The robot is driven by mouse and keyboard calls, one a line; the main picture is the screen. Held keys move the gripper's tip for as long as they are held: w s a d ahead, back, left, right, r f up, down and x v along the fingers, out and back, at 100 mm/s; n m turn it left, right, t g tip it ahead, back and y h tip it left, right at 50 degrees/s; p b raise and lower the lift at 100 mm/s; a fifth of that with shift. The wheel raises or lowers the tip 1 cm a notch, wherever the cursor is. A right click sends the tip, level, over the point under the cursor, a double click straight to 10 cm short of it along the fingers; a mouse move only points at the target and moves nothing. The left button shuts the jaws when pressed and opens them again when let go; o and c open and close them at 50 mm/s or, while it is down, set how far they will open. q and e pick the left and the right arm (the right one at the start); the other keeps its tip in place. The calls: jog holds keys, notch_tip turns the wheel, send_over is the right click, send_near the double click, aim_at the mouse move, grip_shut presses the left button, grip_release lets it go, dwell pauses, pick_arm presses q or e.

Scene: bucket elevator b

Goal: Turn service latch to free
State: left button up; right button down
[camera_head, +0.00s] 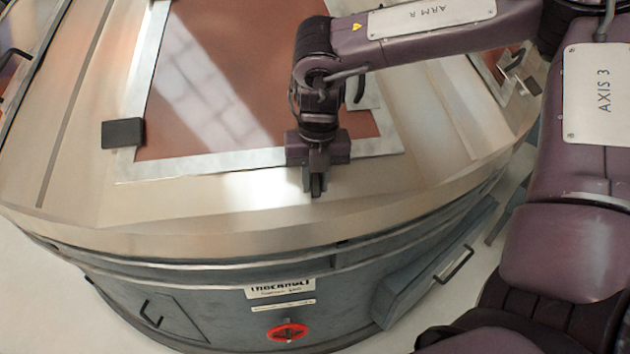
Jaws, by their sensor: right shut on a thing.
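My right gripper (317,188) reaches down from the upper right onto the front rim of the machine's top. It is shut on a small dark part at the front edge of the framed red-brown panel (215,85); this appears to be the service latch. The fingers hide most of it, so I cannot tell which way it is turned. My left gripper is not in view.
A dark block (123,133) sits at the panel frame's left edge. The cream top left of my gripper is clear.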

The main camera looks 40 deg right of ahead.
jog(key=m+t+y+b, duration=0.1)
jog(key=m+b, duration=0.1)
jog(key=b, duration=0.1)
jog(key=m+t+y+b, duration=0.1)
jog(key=m+y+b, duration=0.1)
jog(key=m+b, duration=0.1)
jog(key=shift+f+m+t+b, duration=0.2)
jog(key=shift+m+t+b, duration=0.1)
jog(key=shift+b, duration=0.5)
jog(key=m+t+y+b, duration=0.1)
jog(key=m+t+b, duration=0.1)
jog(key=m+b, duration=0.1)
jog(key=shift+m, duration=0.4)
jog(key=m+t+b, duration=0.3)
jog(key=b, duration=0.2)
jog(key=shift+s+m, duration=0.1)
jog(key=shift+m, duration=0.3)
jog(key=shift+r+m+t+b, duration=0.1)
jog(key=shift+m+t+b, duration=0.4)
jog(key=shift+m+b, duration=0.65)
jog(key=c, duration=1.4)
grip_release()
jog(key=shift+d, duration=0.1)
